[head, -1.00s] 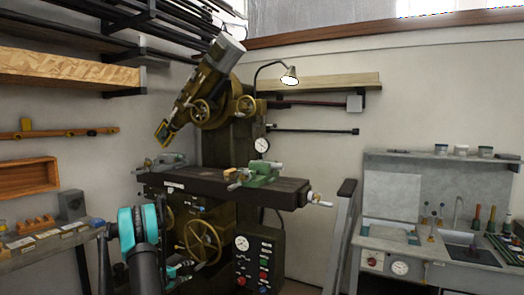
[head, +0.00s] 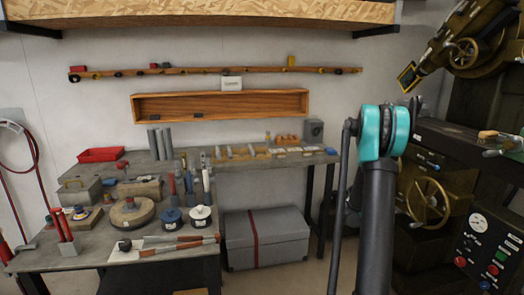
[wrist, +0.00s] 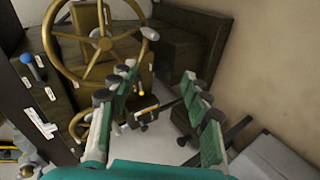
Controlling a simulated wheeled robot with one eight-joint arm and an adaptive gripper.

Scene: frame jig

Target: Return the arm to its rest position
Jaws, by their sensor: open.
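In the wrist view my gripper (wrist: 160,110) is open, its two green-padded fingers apart with nothing between them. Beyond it are a brass handwheel (wrist: 97,45) and the dark body of the milling machine. In the head view my arm, dark with a teal joint, rises at right of centre in front of the machine (head: 455,175). The fingers themselves do not show clearly in the head view.
A workbench (head: 120,262) crowded with tools stands at the left. A narrower bench (head: 270,163) runs along the wall, with a grey chest (head: 265,238) beneath it. The milling machine is close at the right of my arm.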

